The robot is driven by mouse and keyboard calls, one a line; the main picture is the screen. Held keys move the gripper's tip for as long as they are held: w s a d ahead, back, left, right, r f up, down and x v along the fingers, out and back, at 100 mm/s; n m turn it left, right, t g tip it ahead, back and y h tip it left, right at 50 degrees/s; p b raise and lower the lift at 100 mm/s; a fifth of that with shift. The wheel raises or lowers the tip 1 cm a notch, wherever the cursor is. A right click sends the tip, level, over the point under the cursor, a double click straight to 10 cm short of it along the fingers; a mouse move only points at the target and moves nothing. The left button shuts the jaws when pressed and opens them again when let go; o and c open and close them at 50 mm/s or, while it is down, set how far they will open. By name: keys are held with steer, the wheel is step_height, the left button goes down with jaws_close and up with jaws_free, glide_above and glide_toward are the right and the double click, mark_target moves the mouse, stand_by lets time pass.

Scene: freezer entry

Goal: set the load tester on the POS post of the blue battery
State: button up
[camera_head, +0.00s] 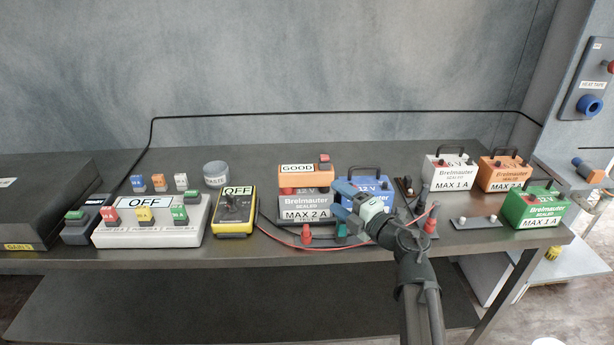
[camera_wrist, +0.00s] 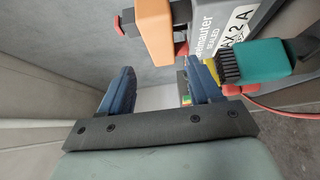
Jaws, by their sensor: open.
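The orange load tester (camera_head: 307,181), with a GOOD display and a red button, sits on top of the grey battery (camera_head: 305,202) marked MAX 2 A. The wrist view shows part of the orange tester (camera_wrist: 152,32) above my fingers, beside the grey battery (camera_wrist: 232,25). The blue battery (camera_head: 371,184), with a black handle and a 12 V label, stands right of the grey one. My gripper (camera_head: 340,203) is in front of it and hides its lower front and posts. My blue fingers (camera_wrist: 160,78) are apart with nothing between them.
A teal brush-like tool (camera_wrist: 262,62) is close right of my fingers. A yellow meter (camera_head: 235,212) marked OFF stands left. White, orange and green batteries (camera_head: 533,207) stand right. The wall is behind.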

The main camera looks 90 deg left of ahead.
mark_target(313, 180)
steer(key=x, duration=1.3)
steer(key=shift+a, duration=0.2)
jaws_close()
stand_by(0.4)
